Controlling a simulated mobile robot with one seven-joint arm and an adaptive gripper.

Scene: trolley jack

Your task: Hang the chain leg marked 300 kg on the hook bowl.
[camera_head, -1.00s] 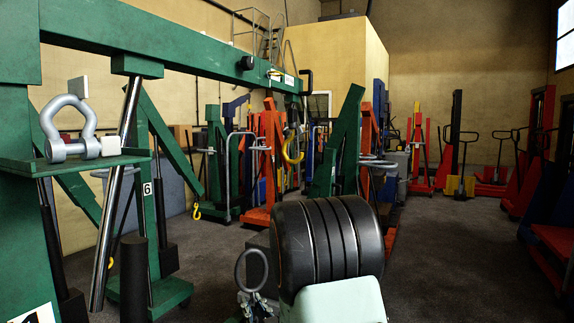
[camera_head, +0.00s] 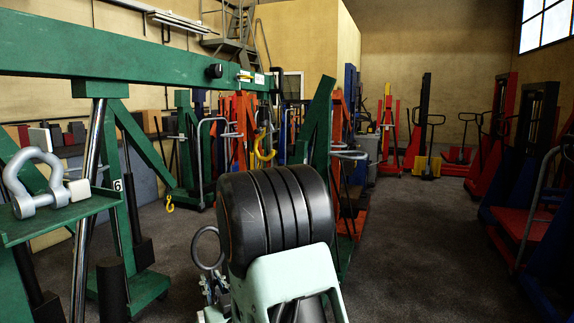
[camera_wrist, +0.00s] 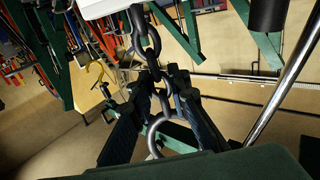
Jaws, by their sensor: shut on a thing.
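My gripper (camera_wrist: 164,88) is shut on a dark chain leg; its links (camera_wrist: 145,35) show between and above the fingertips in the wrist view. A large ring (camera_wrist: 156,135) shows lower, between the fingers. In the head view the ring (camera_head: 207,248) stands out left of my black wrist, which hides most of my gripper. A white tag (camera_wrist: 105,8) lies by the chain at the wrist view's top; no marking is readable. A yellow hook (camera_head: 265,146) hangs by the green crane boom, beyond and apart from my gripper. It also shows in the wrist view (camera_wrist: 93,75).
A grey shackle (camera_head: 38,180) rests on a green shelf (camera_head: 60,220) at left. The green boom (camera_head: 130,55) crosses above. Red and blue lifting machines (camera_head: 520,215) stand at right. Floor (camera_head: 410,240) is open right of centre.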

